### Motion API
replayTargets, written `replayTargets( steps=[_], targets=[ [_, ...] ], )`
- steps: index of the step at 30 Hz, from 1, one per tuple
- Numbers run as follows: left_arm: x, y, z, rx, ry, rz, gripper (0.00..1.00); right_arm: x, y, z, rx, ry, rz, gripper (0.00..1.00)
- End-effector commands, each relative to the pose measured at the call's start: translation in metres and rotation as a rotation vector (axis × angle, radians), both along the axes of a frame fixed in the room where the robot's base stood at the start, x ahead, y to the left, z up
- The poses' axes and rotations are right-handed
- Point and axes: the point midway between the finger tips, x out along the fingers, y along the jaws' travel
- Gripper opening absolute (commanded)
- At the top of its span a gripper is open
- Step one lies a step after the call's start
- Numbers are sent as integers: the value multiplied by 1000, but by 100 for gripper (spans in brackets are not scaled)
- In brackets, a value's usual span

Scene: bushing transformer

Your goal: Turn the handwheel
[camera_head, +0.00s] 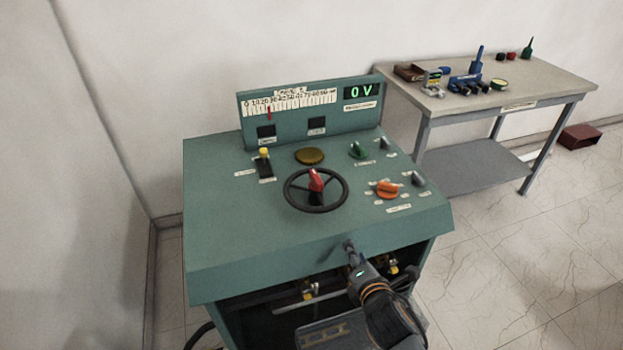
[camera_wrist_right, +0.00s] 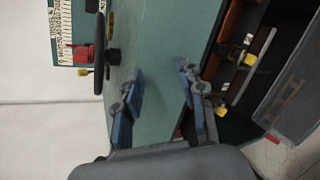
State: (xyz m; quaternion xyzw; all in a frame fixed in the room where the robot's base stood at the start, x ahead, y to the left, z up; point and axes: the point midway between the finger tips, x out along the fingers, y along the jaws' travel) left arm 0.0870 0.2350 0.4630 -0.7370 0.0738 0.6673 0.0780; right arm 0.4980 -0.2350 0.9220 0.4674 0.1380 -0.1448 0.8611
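The handwheel (camera_head: 316,199) is a black ring with a red part (camera_head: 316,178) at its middle, on the sloped top of the green console (camera_head: 235,225). In the right wrist view the handwheel (camera_wrist_right: 99,55) shows edge-on at the upper left. My right gripper (camera_head: 350,247) is at the console's front edge, below and to the right of the wheel and apart from it. In the right wrist view its two fingers (camera_wrist_right: 157,78) are spread with nothing between them. My left gripper is in neither view.
The console carries a yellow-tipped switch (camera_head: 264,160), a green knob (camera_head: 358,150) and an orange knob (camera_head: 386,189) around the wheel. A display (camera_head: 361,91) reads 0 V. The console's front is open below. A side table (camera_head: 545,85) with tools stands behind right.

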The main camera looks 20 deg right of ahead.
Motion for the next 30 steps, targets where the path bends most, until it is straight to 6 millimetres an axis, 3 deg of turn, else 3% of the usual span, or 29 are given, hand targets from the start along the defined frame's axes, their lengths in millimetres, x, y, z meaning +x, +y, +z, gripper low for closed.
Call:
replayTargets(
  steps=[6,12,20,30],
  targets=[
    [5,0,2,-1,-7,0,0,35,13,55,-504,-171,208,40],
    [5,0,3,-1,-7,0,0,51,27,91,-891,-287,314,40],
    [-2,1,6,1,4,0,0,69,31,101,-983,-314,333,40],
    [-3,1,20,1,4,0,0,139,34,102,-977,-312,331,40]
  ],
)
